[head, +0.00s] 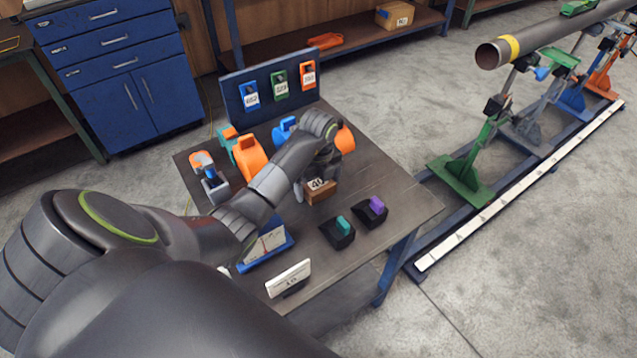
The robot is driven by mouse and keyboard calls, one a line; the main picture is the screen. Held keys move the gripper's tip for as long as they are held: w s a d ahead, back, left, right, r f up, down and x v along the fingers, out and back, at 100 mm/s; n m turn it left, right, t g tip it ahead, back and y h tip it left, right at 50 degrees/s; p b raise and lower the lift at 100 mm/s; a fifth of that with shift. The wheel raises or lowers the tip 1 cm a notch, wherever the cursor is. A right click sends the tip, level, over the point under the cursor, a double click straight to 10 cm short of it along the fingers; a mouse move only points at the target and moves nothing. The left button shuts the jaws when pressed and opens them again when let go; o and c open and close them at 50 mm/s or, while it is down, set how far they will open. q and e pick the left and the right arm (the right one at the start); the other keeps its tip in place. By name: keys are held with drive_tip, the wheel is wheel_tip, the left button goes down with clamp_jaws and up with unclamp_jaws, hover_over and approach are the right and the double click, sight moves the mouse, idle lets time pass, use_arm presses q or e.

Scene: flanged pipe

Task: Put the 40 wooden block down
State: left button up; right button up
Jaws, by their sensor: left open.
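The wooden block (320,196), with a white label reading 40, is on the dark workbench (385,180), and appears to rest on its top. My left arm reaches in from the left across the bench. My left gripper (316,181) is at the block, pointing down, with its fingers open. The wrist and fingers hide part of the block's back and top, and I cannot tell whether a finger still touches it. My right gripper is not in view.
Two black holders, with a teal piece (343,225) and a purple piece (376,205), stand just in front of the block. A white sign (288,279) and a blue-framed gauge (264,246) are nearer. Orange tools (249,157) stand behind my arm. The bench's right side is clear.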

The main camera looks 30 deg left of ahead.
sight(318, 183)
use_arm(q)
wheel_tip(318, 183, up, 6)
drive_tip(key=shift+r, duration=0.1)
wheel_tip(318, 183, up, 6)
drive_tip(key=p, duration=0.5)
idle(0.4)
